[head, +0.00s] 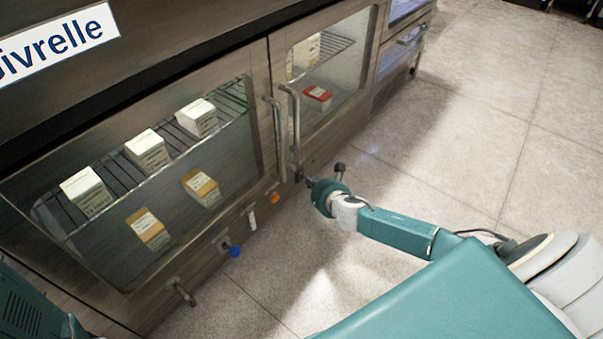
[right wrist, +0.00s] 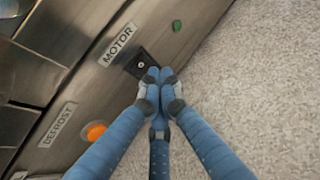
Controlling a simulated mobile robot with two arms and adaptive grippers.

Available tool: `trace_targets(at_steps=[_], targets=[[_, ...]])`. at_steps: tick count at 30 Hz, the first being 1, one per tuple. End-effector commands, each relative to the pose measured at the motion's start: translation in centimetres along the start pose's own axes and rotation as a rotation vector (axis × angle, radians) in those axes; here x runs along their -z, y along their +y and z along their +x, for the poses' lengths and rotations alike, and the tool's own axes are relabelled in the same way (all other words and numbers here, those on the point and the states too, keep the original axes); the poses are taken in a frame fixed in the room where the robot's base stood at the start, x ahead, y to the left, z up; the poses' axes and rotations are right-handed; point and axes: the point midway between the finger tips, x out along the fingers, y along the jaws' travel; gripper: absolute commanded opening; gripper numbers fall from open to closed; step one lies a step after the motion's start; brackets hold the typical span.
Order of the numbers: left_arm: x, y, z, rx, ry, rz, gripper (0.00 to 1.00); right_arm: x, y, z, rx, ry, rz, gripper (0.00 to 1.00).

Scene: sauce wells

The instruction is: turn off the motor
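In the right wrist view, the MOTOR label (right wrist: 118,44) sits on the metal panel beside a small black switch plate (right wrist: 141,64) with a pale round spot in it. A green indicator (right wrist: 177,26) is on the panel above and to the right. My right gripper (right wrist: 159,74) has its blue fingertips together at the lower right edge of the plate, partly covering it. Whether they touch the switch, and which way it is set, I cannot tell. In the head view my right gripper (head: 309,183) is at the cabinet's lower front edge. My left gripper is not in view.
An orange button (right wrist: 96,131) near the DEFROST label (right wrist: 58,125) is left of the fingers. A blue knob (head: 234,251) and a lower metal handle (head: 184,292) stick out from the cabinet. Vertical door handles (head: 293,125) stand above the gripper. The floor (head: 480,130) to the right is clear.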

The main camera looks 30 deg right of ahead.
Motion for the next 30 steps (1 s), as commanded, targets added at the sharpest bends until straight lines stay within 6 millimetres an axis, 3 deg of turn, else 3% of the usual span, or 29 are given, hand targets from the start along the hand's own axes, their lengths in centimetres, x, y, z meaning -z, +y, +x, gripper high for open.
trace_targets(at_steps=[18, 30], targets=[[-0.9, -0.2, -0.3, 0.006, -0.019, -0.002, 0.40, 2.5, -2.5, -3.4, 0.000, 0.001, -0.002, 0.00], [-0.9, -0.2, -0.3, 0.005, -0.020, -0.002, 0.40, 2.5, -2.5, -3.5, 0.000, 0.000, 0.000, 0.00]])
